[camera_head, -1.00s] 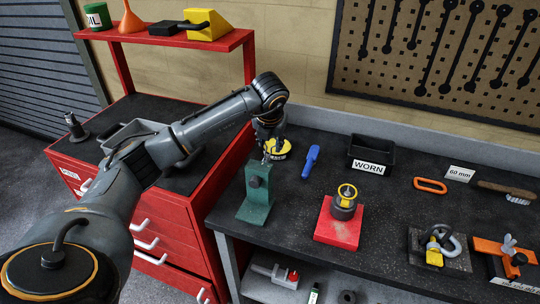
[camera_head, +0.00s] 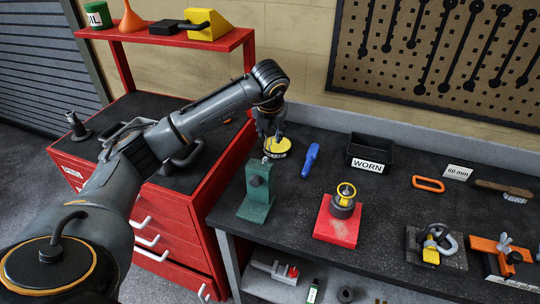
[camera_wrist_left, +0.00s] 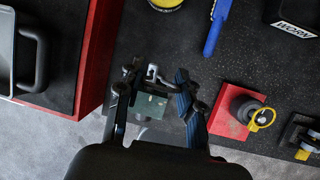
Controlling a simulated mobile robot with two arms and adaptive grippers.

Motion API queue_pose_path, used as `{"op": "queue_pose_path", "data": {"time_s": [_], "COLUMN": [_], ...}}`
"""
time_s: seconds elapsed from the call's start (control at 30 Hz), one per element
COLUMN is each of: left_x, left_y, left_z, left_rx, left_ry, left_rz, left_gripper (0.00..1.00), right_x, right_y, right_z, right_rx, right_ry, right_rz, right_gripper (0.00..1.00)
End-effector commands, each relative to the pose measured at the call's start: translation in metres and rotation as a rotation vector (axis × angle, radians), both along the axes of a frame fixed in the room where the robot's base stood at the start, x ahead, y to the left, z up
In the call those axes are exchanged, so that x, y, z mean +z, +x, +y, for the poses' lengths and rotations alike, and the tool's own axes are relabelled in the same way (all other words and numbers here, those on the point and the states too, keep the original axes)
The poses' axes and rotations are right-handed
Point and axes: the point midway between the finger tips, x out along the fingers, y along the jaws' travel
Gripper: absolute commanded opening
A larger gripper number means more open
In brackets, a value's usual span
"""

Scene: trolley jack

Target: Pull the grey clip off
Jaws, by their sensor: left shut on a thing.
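The green stand (camera_head: 257,192) stands upright at the left front of the workbench. In the left wrist view its top (camera_wrist_left: 150,105) shows between my fingers. The small grey clip (camera_wrist_left: 152,73) shows by the stand's top, between my fingertips. My left gripper (camera_head: 268,141) is above the stand, pointing down; it is shut on the grey clip, though its fingers look well apart in the left wrist view (camera_wrist_left: 157,76). I cannot tell whether the clip still touches the stand. My right gripper is not in view.
A yellow-topped tin (camera_head: 278,147) sits just behind the gripper, with a blue-handled tool (camera_head: 311,160) beside it. A red block (camera_head: 337,222) with a yellow-ringed part stands to the right. The red cabinet (camera_head: 205,190) is close on the left.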

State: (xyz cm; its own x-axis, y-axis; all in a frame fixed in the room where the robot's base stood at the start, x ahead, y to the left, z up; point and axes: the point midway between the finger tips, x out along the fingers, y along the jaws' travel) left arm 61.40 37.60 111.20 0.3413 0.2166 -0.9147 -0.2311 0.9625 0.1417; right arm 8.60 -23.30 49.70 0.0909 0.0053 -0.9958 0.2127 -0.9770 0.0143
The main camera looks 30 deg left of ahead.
Motion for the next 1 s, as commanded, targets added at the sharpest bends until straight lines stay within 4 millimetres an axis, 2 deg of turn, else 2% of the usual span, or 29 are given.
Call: {"op": "queue_pose_path", "data": {"time_s": [0.03,0.47,1.0], "left_x": [0.007,0.041,0.042], "left_y": [0.000,0.000,0.000], "left_z": [0.000,0.000,0.000], "left_rx": [0.000,0.000,0.000], "left_ry": [0.000,0.000,0.000], "left_rz": [-0.001,-0.001,0.000], "left_gripper": [0.00,0.00,0.00], "right_x": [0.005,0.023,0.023], "right_y": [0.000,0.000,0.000], "right_z": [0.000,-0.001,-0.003], "right_rx": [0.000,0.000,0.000], "right_ry": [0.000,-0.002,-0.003], "right_rz": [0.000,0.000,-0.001], "right_gripper": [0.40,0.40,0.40]}}
